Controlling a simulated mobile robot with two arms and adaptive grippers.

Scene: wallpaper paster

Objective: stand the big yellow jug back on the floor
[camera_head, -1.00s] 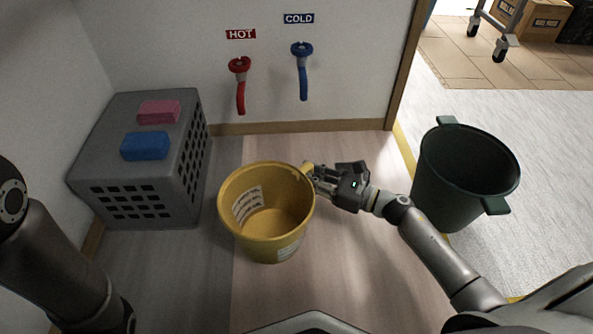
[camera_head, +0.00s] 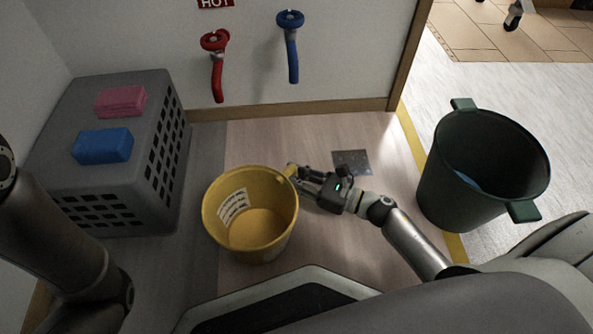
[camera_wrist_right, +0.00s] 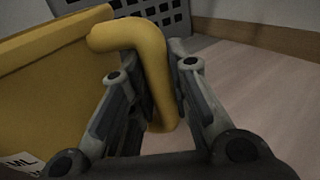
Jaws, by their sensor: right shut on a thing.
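The big yellow jug (camera_head: 270,238) is upright in the head view, left of my right gripper, with its open mouth facing up and a white printed label inside. My right gripper (camera_head: 299,174) is shut on the jug's handle at its right side. In the right wrist view the yellow handle (camera_wrist_right: 150,65) sits between the two fingers, and the jug's wall (camera_wrist_right: 40,90) fills the left. I cannot tell whether the jug's base touches the floor (camera_head: 300,135). My left arm shows at the left edge, but its gripper is out of view.
A grey crate (camera_head: 105,195) with a pink sponge (camera_head: 120,101) and a blue sponge (camera_head: 103,146) stands left. A dark green bin (camera_head: 465,190) stands right. A red tap (camera_head: 216,65) and a blue tap (camera_head: 291,45) are on the wall. A dark floor grate (camera_head: 352,162) lies behind my gripper.

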